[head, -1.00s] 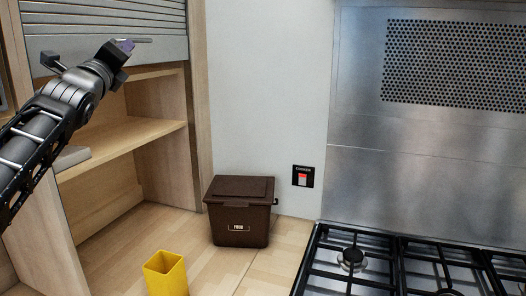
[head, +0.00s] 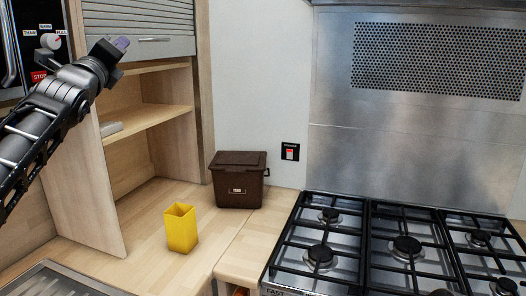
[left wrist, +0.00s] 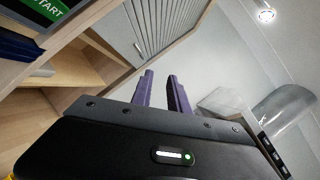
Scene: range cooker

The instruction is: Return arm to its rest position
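My left arm (head: 45,115) comes in from the left in the head view and is raised, pointing up and to the right. My left gripper (head: 122,44) is at its end, in front of the grey roller shutter (head: 160,20) in the picture. In the left wrist view, the two purple fingers of my left gripper (left wrist: 160,77) stand apart with nothing between them. The fingers point up toward the shutter and wall. My right arm and gripper are not in view.
A wooden shelf unit (head: 150,118) stands below the shutter. A yellow container (head: 181,230) and a brown lidded food bin (head: 238,182) stand on the wooden counter. The gas hob (head: 345,245) is at right. A dark panel (head: 35,45) with a red stop button is far left.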

